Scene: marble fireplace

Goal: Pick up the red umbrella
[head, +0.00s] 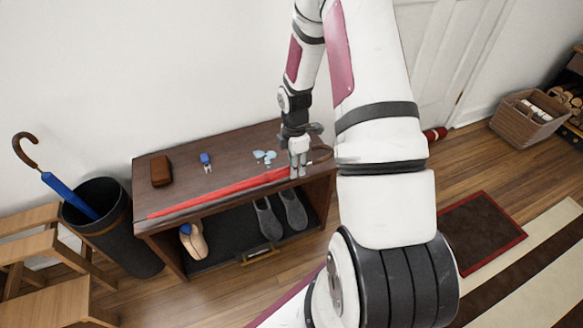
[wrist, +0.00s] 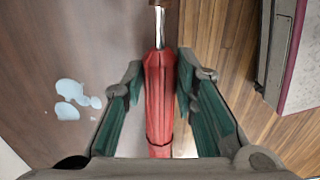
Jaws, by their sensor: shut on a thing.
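The red umbrella (head: 220,192) is long and furled and lies along the front edge of the bench top. Its red cloth also shows in the wrist view (wrist: 158,110), with a bare metal shaft at the upper end. My gripper (head: 297,170) points down at the umbrella's right end in the head view. In the wrist view my gripper (wrist: 161,75) has one finger on each side of the red cloth and is shut on it. The umbrella looks to be still at bench-top level. A brown curved handle shows just right of the fingers in the head view.
The dark wooden bench (head: 225,150) also bears a brown case (head: 160,171), a small blue item (head: 206,160) and pale blue pieces (head: 265,156). Shoes (head: 268,218) stand on its lower shelf. A blue umbrella (head: 70,195) leans in a dark bin (head: 125,238) at left.

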